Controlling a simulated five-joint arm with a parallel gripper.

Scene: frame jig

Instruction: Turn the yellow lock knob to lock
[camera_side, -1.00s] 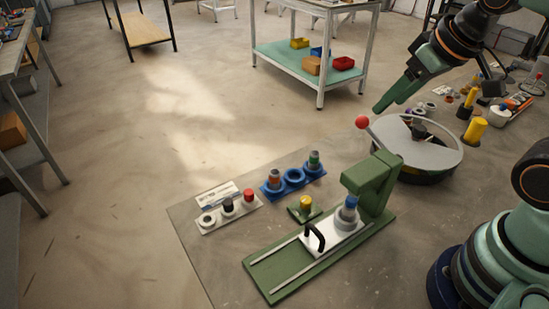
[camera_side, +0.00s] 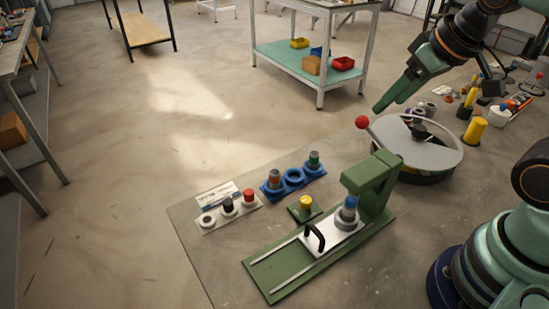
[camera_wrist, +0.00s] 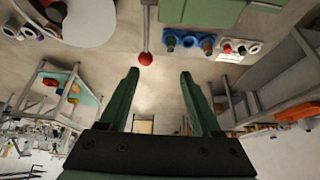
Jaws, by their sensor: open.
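The yellow lock knob (camera_side: 306,202) stands on a small green base beside the green frame jig (camera_side: 275,272), in the side view. A white sliding plate with a black handle (camera_side: 315,238) sits on the jig's rails. A blue-topped cylinder (camera_side: 348,208) stands on that plate, below the green overhanging block (camera_side: 372,178). My gripper (camera_side: 378,108) is raised at the upper right, well away from the knob. In the wrist view my gripper (camera_wrist: 160,75) has its two green fingers apart with nothing between them. I cannot make out the yellow knob in the wrist view.
A red ball-ended lever (camera_side: 362,122) rises beside a round grey disc (camera_side: 425,148), close below my gripper. A blue holder (camera_side: 293,178) and a white button panel (camera_side: 230,212) lie left of the jig. Yellow cylinders (camera_side: 475,130) stand at the right.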

